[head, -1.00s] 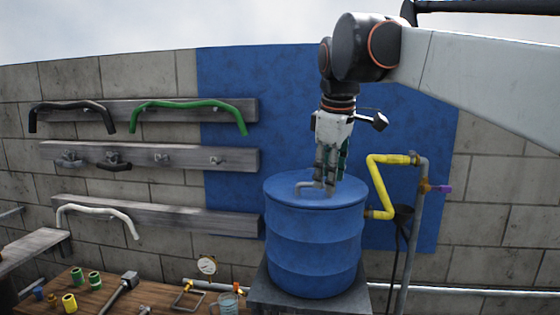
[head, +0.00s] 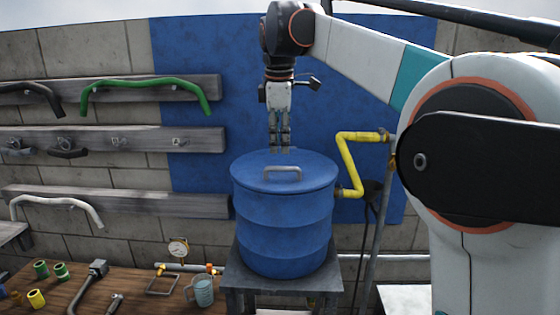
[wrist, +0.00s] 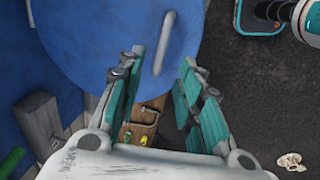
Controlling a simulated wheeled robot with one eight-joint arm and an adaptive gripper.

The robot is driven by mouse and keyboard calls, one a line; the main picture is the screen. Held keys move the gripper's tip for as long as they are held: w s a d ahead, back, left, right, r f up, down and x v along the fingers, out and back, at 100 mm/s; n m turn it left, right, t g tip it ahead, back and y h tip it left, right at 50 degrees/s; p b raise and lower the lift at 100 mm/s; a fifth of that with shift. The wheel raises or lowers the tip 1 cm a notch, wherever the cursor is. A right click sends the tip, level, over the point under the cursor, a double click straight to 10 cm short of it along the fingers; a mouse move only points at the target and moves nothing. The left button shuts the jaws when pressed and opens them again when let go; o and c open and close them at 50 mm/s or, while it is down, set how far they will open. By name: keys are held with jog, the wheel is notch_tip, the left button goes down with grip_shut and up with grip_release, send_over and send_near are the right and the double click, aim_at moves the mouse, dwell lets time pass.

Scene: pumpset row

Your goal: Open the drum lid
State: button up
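The blue drum (head: 283,228) stands upright on a grey stand. Its round blue lid (head: 250,177) lies flat on top, with a grey bar handle (head: 283,170) near the middle. My gripper (head: 279,149) points down above the lid's far side, behind the handle in the head view, and looks apart from it. In the wrist view my gripper (wrist: 157,62) has its fingers spread with nothing held. The handle (wrist: 165,42) shows beyond the fingertips, over the lid (wrist: 95,35). The exact height of the fingertips above the lid is hard to tell.
A yellow pipe (head: 347,165) stands close to the drum's right side. A wooden bench (head: 130,290) with fittings, a gauge (head: 178,248) and a glass jug (head: 203,290) is at the lower left. Wall racks hold a green pipe (head: 145,92) and other pipes.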

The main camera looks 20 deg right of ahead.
aim_at(280, 167)
jog(key=f, duration=0.4)
jog(key=w+f, duration=0.1)
jog(key=f, duration=0.1)
jog(key=shift+d+f, duration=0.2)
jog(key=shift+f, duration=0.1)
grip_shut()
